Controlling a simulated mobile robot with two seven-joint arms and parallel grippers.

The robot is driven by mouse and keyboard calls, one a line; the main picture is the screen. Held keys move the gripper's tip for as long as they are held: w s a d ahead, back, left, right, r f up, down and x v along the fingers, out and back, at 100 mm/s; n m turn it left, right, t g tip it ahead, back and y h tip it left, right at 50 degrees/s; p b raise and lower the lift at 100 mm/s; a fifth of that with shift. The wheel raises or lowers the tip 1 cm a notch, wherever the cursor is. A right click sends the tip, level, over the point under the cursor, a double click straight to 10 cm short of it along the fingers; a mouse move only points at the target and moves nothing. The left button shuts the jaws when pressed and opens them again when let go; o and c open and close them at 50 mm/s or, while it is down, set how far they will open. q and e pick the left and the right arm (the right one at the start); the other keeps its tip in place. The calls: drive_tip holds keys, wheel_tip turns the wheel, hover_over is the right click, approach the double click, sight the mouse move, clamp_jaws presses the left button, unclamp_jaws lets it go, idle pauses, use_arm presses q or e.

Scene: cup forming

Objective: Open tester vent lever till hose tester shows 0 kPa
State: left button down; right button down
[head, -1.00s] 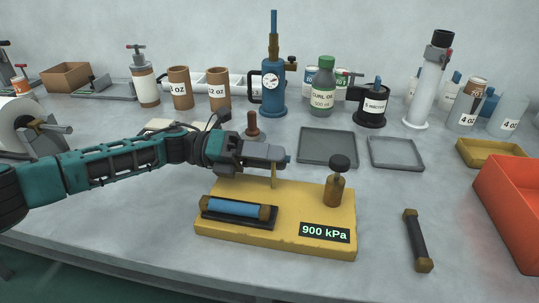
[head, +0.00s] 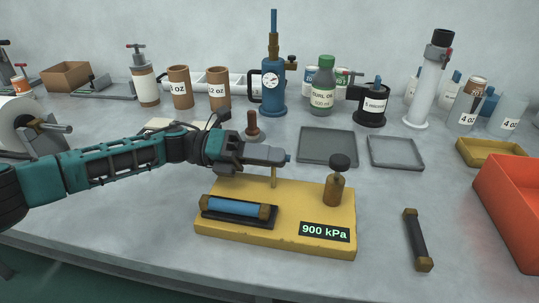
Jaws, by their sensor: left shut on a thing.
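The yellow hose tester (head: 290,235) lies on the bench, and its display (head: 325,232) reads 900 kPa. A blue hose (head: 235,207) with brass ends lies in a dark cradle on its left part. A brass post (head: 274,177) rises from its back edge. My left gripper (head: 272,156) is over the top of this post, shut on what appears to be the vent lever. Only a small blue end (head: 288,158) shows past the fingers; the rest of the lever is hidden. A brass plunger with a dark knob (head: 337,180) stands at the tester's right. My right gripper is out of view.
A dark hose with brass ends (head: 416,240) lies right of the tester. Grey trays (head: 327,147) lie behind it, and an orange bin (head: 515,200) stands at the right edge. Bottles, cups and a blue pump (head: 272,95) line the back.

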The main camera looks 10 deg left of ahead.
use_arm(q)
drive_tip(key=shift+f, duration=0.1)
drive_tip(key=m+b, duration=0.1)
drive_tip(key=s+m+b, duration=0.1)
drive_tip(key=shift+s+f+b, duration=0.2)
drive_tip(key=shift+f+b, duration=0.15)
drive_tip(key=shift+s+a+m+b, duration=0.1)
drive_tip(key=shift+s+m+b, duration=0.35)
drive_tip(key=shift+m+b, duration=0.4)
drive_tip(key=shift+s+r+m+b, duration=0.1)
drive_tip(key=shift+s+m+b, duration=0.15)
drive_tip(key=shift+b, duration=0.1)
drive_tip(key=c, duration=1.1)
unclamp_jaws()
drive_tip(key=a, duration=1.3)
drive_tip(key=shift+w, duration=0.25)
